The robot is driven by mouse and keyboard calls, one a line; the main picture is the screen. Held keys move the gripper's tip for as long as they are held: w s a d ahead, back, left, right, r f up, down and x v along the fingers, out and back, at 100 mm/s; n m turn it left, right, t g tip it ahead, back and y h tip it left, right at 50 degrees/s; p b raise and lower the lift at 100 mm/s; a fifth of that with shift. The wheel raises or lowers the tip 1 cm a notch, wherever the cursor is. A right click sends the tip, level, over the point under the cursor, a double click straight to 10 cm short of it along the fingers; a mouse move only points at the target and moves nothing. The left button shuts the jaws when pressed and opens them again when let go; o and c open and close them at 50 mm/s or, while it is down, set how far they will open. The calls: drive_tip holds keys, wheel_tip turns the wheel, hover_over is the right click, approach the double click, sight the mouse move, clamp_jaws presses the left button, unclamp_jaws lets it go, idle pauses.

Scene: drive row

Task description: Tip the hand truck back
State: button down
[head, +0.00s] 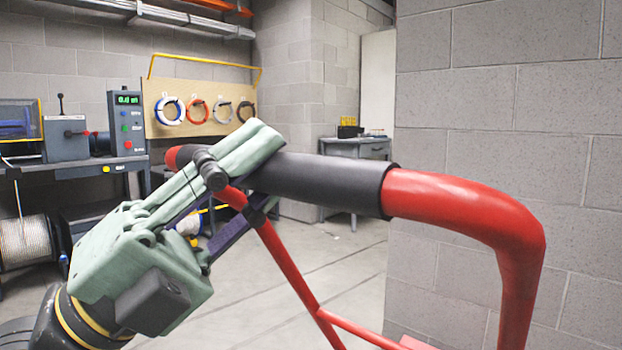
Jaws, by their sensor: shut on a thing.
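The red tubular hand truck (465,200) fills the right and middle of the head view. Its top bar carries a black grip sleeve (320,180). One side tube bends down at the right, and the other runs down from the left end toward the floor. My pale green gripper (250,165) comes from the lower left and is shut on the handle near the left end of the black sleeve. Part of the far finger is hidden behind the handle. The base, wheels and any load of the hand truck are out of view.
A grey block wall (500,100) stands close behind the handle at right. A workbench with a control box (127,125) and a board of cable coils (205,100) are at the back left. A cable spool (25,243) is at far left. Open floor (345,265) lies between.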

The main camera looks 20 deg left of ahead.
drive_tip(key=shift+s+a+f+m+h+b, duration=0.2)
drive_tip(key=shift+s+f+b, duration=0.25)
drive_tip(key=shift+s, duration=0.3)
drive_tip(key=shift+s+a+f+m+h+b, duration=0.1)
drive_tip(key=shift+s+a+f+b, duration=0.15)
drive_tip(key=shift+s+f, duration=0.4)
drive_tip(key=shift+s+d, duration=0.1)
drive_tip(key=c, duration=1.6)
unclamp_jaws()
drive_tip(key=o, duration=0.3)
drive_tip(key=shift+r, duration=0.1)
drive_tip(key=v, duration=1.2)
drive_tip(key=shift+r, duration=0.1)
